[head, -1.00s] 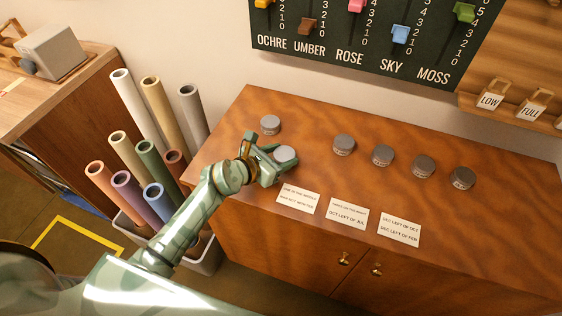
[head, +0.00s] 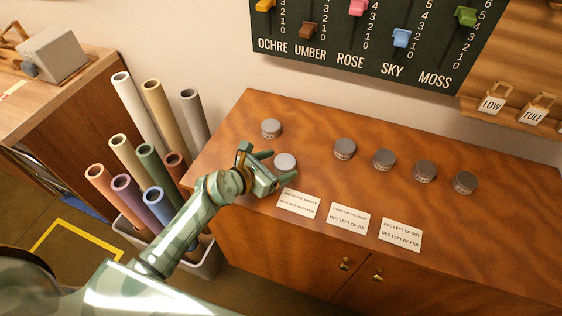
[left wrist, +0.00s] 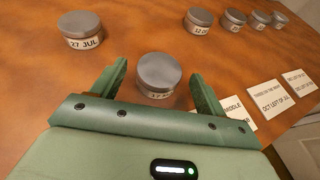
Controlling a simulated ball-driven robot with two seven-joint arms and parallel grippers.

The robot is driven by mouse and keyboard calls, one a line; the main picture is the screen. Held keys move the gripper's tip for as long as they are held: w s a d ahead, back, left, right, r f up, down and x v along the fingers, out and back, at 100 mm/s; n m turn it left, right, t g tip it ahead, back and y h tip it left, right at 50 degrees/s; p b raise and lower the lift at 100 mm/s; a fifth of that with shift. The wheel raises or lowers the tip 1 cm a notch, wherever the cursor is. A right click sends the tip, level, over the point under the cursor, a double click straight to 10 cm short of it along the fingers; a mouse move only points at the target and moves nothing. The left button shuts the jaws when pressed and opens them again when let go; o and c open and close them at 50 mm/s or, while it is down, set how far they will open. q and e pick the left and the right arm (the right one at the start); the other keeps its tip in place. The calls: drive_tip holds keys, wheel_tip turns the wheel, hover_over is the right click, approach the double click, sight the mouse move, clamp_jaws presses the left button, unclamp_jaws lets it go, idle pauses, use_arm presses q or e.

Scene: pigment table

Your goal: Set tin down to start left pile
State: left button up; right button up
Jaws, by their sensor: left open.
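A round grey tin (head: 285,161) stands upright on the wooden cabinet top (head: 320,185), near its left end. My left gripper (head: 279,167) is open, low at the tin's near side. In the left wrist view the same tin (left wrist: 159,74) sits between and slightly ahead of the spread fingers, with gaps on both sides; its label is partly hidden by the gripper body. A second tin (head: 271,128), labelled 27 JUL in the left wrist view (left wrist: 81,29), stands apart behind it. My right gripper is not in view.
Several more tins, such as the nearest one (head: 344,148), stand in a row to the right. Three note cards, one being the OCT LEFT OF JUL card (head: 347,218), lie along the front edge. Tubes in a bin (head: 205,262) stand left of the cabinet.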

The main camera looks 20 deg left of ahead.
use_arm(q)
drive_tip(key=p+v, duration=0.2)
drive_tip(key=v, duration=0.8)
drive_tip(key=shift+s+a, duration=0.1)
drive_tip(key=shift+s, duration=0.05)
